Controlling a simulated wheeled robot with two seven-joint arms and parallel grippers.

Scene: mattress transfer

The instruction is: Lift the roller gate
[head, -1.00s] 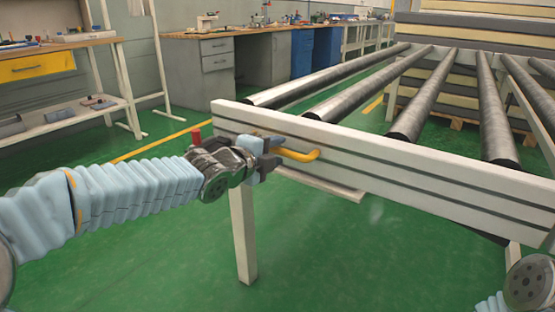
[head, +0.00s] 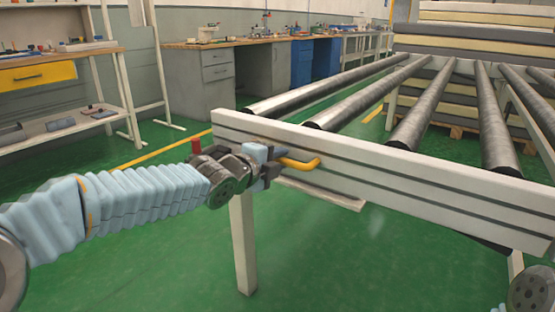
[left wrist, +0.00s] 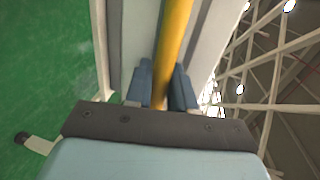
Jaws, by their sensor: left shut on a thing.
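The roller gate (head: 400,168) is a long white board with dark grooves across the near end of the roller table. Its top edge lies about level with the near ends of the rollers. A yellow bar handle (head: 303,163) sticks out from its left part. My left gripper (head: 272,164) is shut on this handle. In the left wrist view the yellow handle (left wrist: 173,45) runs between the two blue-grey fingers (left wrist: 161,88). My right gripper is out of view; only a part of my right arm shows at the lower right corner.
Grey rollers (head: 425,115) run back from the gate towards stacked mattresses (head: 470,38). A white table leg (head: 243,245) stands below the gate's left end. Workbenches (head: 205,80) line the back wall. The green floor in front is clear.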

